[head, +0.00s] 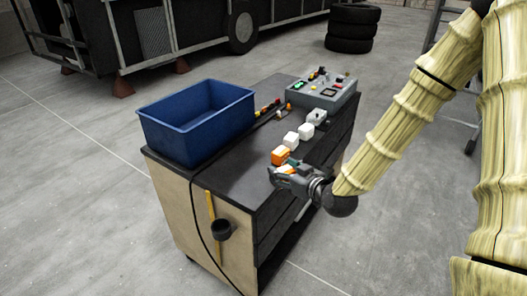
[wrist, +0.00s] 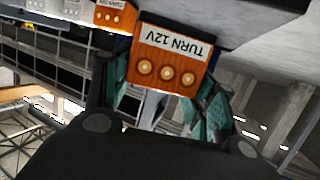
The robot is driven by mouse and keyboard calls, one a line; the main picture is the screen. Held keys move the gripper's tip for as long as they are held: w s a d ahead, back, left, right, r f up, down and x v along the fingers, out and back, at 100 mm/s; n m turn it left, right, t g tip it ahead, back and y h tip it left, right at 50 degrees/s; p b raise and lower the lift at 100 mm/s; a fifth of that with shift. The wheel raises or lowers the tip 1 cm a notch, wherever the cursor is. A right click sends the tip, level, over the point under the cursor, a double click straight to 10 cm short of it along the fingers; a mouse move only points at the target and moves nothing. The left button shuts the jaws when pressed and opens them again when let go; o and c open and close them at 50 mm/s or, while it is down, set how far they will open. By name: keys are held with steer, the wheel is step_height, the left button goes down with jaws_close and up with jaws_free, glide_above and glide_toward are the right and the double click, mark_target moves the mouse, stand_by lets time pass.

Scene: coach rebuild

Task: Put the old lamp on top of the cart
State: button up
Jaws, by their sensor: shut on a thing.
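My gripper (head: 283,174) is at the right edge of the cart (head: 232,180), over or beside its black top. It is shut on an orange-faced lamp (wrist: 172,68) with a white label reading TURN 12V and several round lights. The teal finger pads lie on both sides of this lamp. In the head view the held lamp is mostly hidden by the fingers, and I cannot tell whether it touches the cart top. A second orange-faced lamp (head: 281,155) sits on the cart just behind it; it also shows in the wrist view (wrist: 115,15).
White blocks (head: 291,139) stand in a row behind the second orange lamp. A blue bin (head: 197,115) covers the cart's left part. A grey control box (head: 321,90) stands at the back. The front middle of the cart top is clear. Stacked tyres (head: 352,28) stand behind.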

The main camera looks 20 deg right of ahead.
steer(key=x, duration=0.4)
steer(key=r+p+x, duration=0.1)
steer(key=x, duration=0.3)
steer(key=r+p+x, duration=0.1)
steer(key=x, duration=0.3)
steer(key=shift+w+a+r, duration=0.1)
steer(key=shift+w+a, duration=0.1)
steer(key=shift+a, duration=0.15)
steer(key=shift+f+p, duration=0.75)
steer(key=shift+f, duration=0.95)
steer(key=shift+f, duration=0.2)
steer(key=o, duration=1.1)
steer(key=shift+c, duration=0.2)
steer(key=shift+r, duration=0.1)
